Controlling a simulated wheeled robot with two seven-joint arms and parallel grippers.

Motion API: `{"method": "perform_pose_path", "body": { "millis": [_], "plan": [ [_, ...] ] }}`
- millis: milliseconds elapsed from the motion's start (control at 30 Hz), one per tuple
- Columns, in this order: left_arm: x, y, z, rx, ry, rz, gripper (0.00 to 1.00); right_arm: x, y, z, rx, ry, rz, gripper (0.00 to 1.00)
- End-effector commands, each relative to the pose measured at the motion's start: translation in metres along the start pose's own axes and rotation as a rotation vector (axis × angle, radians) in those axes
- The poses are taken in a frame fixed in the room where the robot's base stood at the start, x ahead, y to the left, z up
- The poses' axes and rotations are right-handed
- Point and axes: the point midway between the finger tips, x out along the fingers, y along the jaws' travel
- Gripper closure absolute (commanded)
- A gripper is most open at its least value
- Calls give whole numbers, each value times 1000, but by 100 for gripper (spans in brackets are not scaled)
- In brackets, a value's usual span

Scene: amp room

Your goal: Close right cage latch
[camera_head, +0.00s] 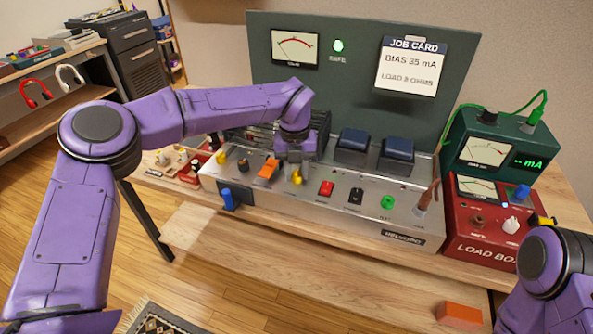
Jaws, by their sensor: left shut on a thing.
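The amplifier (330,218) is a long metal chassis on the wooden bench, with a dark slatted cage (258,134) at its left part. A yellow latch (297,178) stands at the right front of the cage. My left gripper (296,168) points down over this latch and is shut on it; the fingers and wrist hide part of it and the cage's right side. Another yellow latch (221,157) shows at the cage's left front. My right arm shows only at the lower right; its gripper is out of frame.
An orange switch (267,169) sits left of my left gripper and a red switch (326,188) right of it. Two blue-topped blocks (354,140) stand behind. A red load box (485,228) and green meter (490,148) stand right. An orange block (460,315) lies in front.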

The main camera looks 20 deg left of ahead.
Motion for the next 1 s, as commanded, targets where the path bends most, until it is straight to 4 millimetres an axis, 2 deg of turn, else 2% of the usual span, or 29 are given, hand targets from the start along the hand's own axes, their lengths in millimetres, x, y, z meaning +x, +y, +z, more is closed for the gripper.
{"method": "perform_pose_path", "body": {
  "millis": [267,300,367,633,733,867,1000],
  "plan": [
    [-3,0,2,-3,-6,-3,100,0,0,0,0,0,0,45],
    [-3,0,2,-3,-6,-3,64,0,0,0,0,0,0,45],
    [-3,0,2,-2,-5,-3,44,0,0,0,0,0,0,45],
    [-2,0,1,-1,-2,-1,44,0,0,0,0,0,0,45],
    [-9,0,1,-1,-3,-2,44,0,0,0,0,0,0,45],
    [-36,0,1,-2,-6,-3,44,2,0,1,0,0,0,45],
    [-71,0,1,-2,-7,-3,44,2,0,1,0,0,0,45]
  ]
}}
